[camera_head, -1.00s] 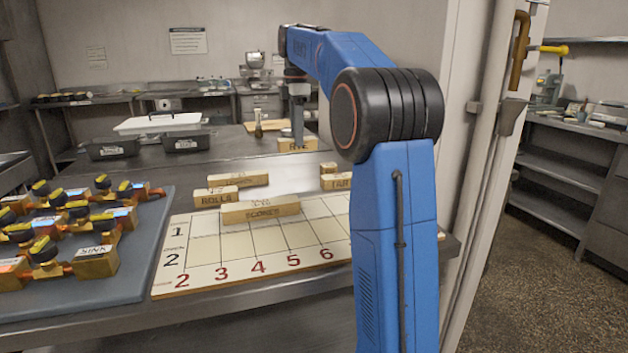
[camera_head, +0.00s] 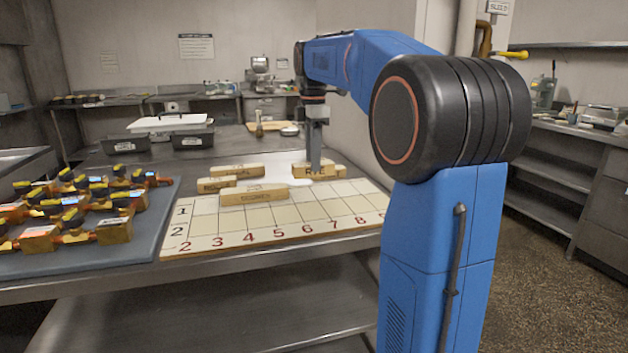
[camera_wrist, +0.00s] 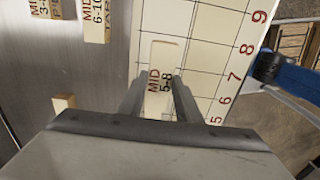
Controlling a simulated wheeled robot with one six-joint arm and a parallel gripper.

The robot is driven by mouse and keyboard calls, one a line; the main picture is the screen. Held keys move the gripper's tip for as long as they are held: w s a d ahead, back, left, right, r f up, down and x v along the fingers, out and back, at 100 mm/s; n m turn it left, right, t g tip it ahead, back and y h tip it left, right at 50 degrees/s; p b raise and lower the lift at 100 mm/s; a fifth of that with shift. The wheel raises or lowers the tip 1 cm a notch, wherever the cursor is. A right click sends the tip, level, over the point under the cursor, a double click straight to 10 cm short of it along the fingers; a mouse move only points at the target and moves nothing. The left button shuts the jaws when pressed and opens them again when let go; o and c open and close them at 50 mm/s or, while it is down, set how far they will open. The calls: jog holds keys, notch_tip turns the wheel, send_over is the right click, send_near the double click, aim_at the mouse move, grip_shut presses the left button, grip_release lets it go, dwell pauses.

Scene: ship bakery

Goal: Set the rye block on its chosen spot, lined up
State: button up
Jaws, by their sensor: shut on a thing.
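My gripper (camera_wrist: 158,95) is shut on the pale wooden rye block (camera_head: 310,173), with a finger on either side of it in the wrist view. That block (camera_wrist: 162,60) shows a top label reading MID 5-8. In the head view its front reads RYE, and it hangs upright near the back edge of the numbered grid board (camera_head: 300,212). In the wrist view it overlaps the board's cells (camera_wrist: 192,50) close to that edge. The gap between block and board cannot be told. The near end of the block is hidden by my gripper.
The scones block (camera_head: 254,196) stands on the board's back left part. Two more blocks stand behind it, including the rolls block (camera_head: 217,184). The tarts block (camera_wrist: 97,20) stands off the board. A blue mat (camera_head: 90,258) with brass fittings lies left. The board's front cells are clear.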

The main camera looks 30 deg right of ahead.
aim_at(313, 175)
jog(key=shift+f, duration=2.65)
jog(key=shift+f, duration=0.15)
jog(key=o, duration=1.1)
notch_tip(313, 175, up, 12)
jog(key=shift+r, duration=0.15)
